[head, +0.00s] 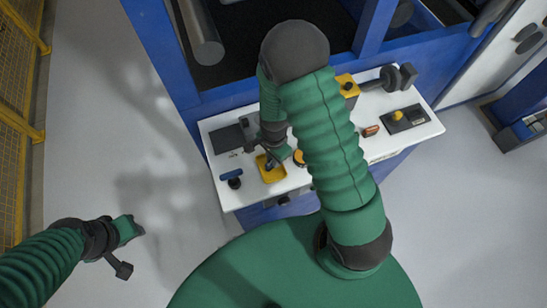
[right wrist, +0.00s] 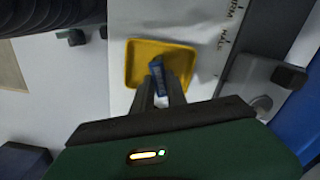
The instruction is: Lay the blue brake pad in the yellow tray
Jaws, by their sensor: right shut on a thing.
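The yellow tray (head: 264,178) lies on the white worktop, near its front left part. It also shows in the right wrist view (right wrist: 131,65). My right gripper (head: 269,163) is over the tray, with its fingers shut on the blue brake pad (right wrist: 157,70). The pad sticks out past the fingertips, inside the tray's outline in the right wrist view; whether it touches the tray floor I cannot tell. My left gripper (head: 138,230) hangs over the bare floor at the left, far from the worktop. Its fingers are too small to read.
A blue-handled black item (head: 232,176) stands left of the tray. A dark flat plate (head: 227,139) lies behind it. A yellow box (head: 347,88), a dark dumbbell-shaped part (head: 388,79) and a black control box (head: 404,119) sit farther right. My right arm hides the worktop's middle.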

